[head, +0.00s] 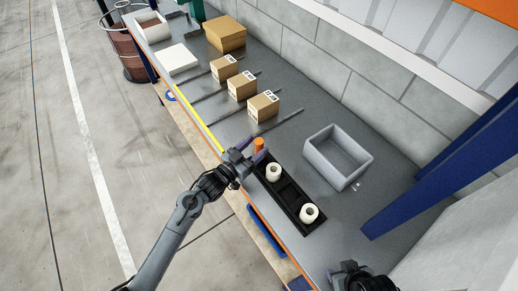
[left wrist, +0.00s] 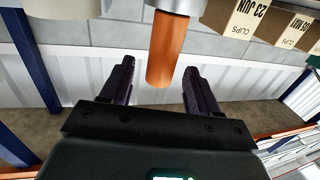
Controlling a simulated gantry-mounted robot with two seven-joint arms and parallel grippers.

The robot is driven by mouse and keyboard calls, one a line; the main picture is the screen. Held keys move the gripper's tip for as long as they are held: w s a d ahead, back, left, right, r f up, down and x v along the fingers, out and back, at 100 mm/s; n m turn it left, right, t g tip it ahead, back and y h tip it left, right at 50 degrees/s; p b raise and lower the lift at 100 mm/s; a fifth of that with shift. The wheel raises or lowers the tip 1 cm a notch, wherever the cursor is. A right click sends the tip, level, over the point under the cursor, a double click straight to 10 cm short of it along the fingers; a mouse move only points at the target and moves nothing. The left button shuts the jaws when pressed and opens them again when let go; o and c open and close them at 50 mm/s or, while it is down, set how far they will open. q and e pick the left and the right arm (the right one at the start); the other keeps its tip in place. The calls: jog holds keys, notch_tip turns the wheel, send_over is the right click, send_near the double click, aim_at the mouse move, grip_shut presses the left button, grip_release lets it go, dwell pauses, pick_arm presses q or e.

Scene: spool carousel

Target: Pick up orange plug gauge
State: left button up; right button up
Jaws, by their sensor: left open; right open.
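The orange plug gauge (head: 259,144) stands upright at the far end of a black tray (head: 286,186) in the head view. In the left wrist view the orange handle of the plug gauge (left wrist: 166,52) shows between and beyond the fingertips, with a grey metal part at the top edge. My left gripper (head: 243,151) is open beside the gauge; in the left wrist view its two dark fingers (left wrist: 158,75) are spread apart with nothing held. My right gripper (head: 350,270) is partly in view at the bottom edge of the head view, open and away from the gauge.
Two white spools (head: 309,213) stand in the tray. A grey open bin (head: 338,157) stands to the right. Several cardboard boxes (head: 263,107) line the bench farther back. A blue post (head: 440,165) rises at right. Bare bench lies between the tray and the bin.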

pick_arm(q)
jog(key=shift+x, duration=1.3)
grip_shut()
